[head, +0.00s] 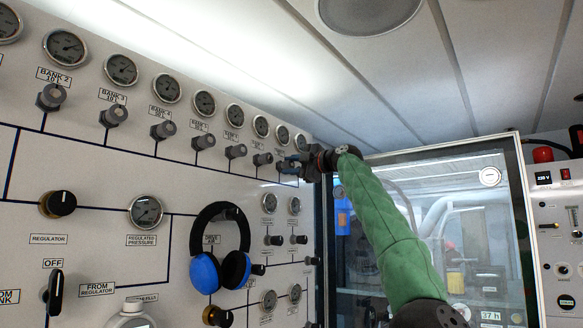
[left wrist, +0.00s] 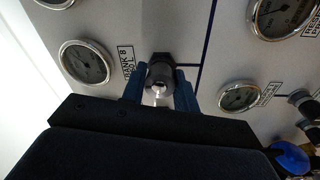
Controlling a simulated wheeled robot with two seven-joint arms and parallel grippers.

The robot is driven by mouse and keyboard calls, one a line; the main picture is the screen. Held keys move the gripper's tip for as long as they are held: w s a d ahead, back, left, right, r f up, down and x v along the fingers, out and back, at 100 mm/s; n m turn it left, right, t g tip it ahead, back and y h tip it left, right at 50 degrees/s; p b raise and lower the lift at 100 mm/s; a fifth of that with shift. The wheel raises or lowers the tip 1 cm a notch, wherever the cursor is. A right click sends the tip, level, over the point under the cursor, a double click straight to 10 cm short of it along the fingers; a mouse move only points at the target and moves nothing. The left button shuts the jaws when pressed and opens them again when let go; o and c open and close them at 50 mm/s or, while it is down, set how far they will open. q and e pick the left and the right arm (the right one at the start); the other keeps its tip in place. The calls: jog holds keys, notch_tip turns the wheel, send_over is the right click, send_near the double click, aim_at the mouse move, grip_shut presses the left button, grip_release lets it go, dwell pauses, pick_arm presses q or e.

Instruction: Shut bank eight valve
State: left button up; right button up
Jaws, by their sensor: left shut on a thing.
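The bank eight valve is a grey knob (left wrist: 160,76) beside a label that reads BANK 8 in the left wrist view. Its gauge (left wrist: 86,62) is to the left of the label there. My left gripper (left wrist: 160,92) has its two blue fingers on either side of the knob, shut on it. In the head view my left gripper (head: 291,165) is at the far end of the upper row of valves, and it hides most of the knob. My green-sleeved arm crosses in front of the glass door. My right gripper is in neither view.
Other bank valves (head: 114,115) and gauges (head: 121,69) line the panel to the left. Blue headphones (head: 237,270) hang on the lower panel. A framed glass door (head: 470,215) stands right of the panel.

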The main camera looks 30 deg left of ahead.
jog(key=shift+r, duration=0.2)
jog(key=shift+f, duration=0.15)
pick_arm(q)
jog(key=o, duration=1)
jog(key=shift+f, duration=0.1)
jog(key=shift+c, duration=0.2)
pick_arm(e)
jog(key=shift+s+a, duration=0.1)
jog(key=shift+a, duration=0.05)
pick_arm(q)
jog(key=shift+d, duration=0.1)
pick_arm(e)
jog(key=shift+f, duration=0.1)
pick_arm(q)
jog(key=shift+d, duration=0.2)
jog(key=d+b, duration=0.2)
jog(key=d, duration=0.5)
jog(key=shift+f+b, duration=0.2)
jog(key=shift+b, duration=0.15)
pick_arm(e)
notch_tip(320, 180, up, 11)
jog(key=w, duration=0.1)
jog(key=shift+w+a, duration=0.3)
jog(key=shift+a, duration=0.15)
pick_arm(q)
jog(key=shift+s, duration=0.1)
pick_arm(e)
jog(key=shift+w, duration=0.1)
